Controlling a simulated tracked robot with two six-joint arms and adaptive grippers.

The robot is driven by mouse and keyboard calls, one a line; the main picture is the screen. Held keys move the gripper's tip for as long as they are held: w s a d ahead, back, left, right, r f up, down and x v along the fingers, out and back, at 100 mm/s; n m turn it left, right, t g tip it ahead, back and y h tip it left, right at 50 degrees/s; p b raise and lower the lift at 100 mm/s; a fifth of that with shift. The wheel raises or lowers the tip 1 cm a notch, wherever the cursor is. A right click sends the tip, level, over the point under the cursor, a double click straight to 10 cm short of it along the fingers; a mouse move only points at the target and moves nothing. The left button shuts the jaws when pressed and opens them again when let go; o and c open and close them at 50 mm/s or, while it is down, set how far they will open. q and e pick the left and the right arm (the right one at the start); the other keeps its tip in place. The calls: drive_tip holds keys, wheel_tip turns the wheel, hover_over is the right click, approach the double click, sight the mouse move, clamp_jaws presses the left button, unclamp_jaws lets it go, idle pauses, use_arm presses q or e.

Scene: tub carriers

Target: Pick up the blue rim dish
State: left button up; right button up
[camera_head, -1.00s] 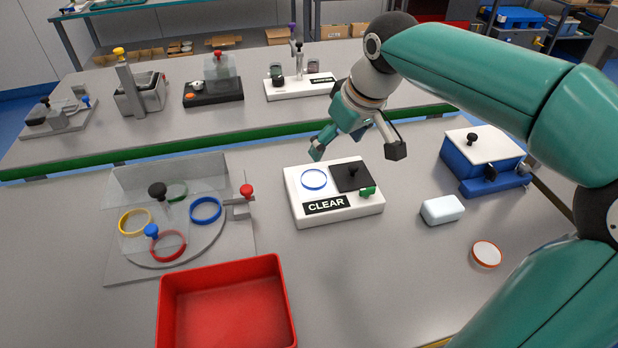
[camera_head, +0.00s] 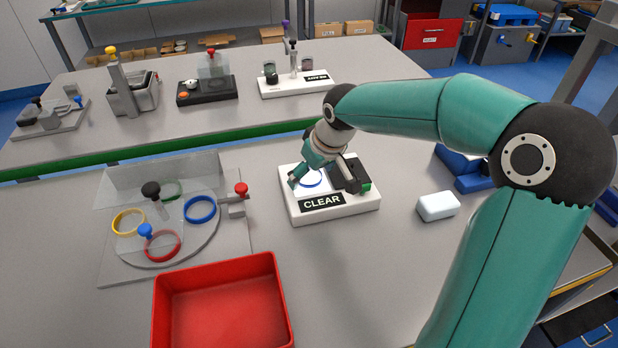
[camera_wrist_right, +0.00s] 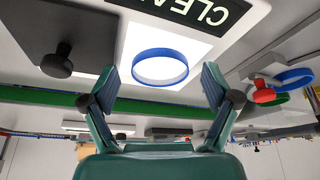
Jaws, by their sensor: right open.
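The blue rim dish (camera_head: 311,179) sits on the lit white panel of the white block marked CLEAR (camera_head: 332,206). In the right wrist view the dish (camera_wrist_right: 160,79) shows as a blue ring around a bright centre, between my two fingers. My right gripper (camera_head: 321,184) is open and empty, over the block with a finger to either side of the dish. In the wrist view the fingers of the gripper (camera_wrist_right: 162,86) stand apart from the dish. Part of the dish is hidden by my gripper in the head view. My left gripper is not in view.
A dark plate with a black knob (camera_wrist_right: 60,55) is beside the lit panel. A turntable stand (camera_head: 120,271) with coloured rings, one of them blue (camera_head: 200,209), is to the left. A red bin (camera_head: 222,262) is in front, a white block (camera_head: 438,206) to the right.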

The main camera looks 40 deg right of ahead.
drive_tip(key=shift+f, duration=0.15)
drive_tip(key=c, duration=1.2)
drive_tip(key=shift+c, duration=0.2)
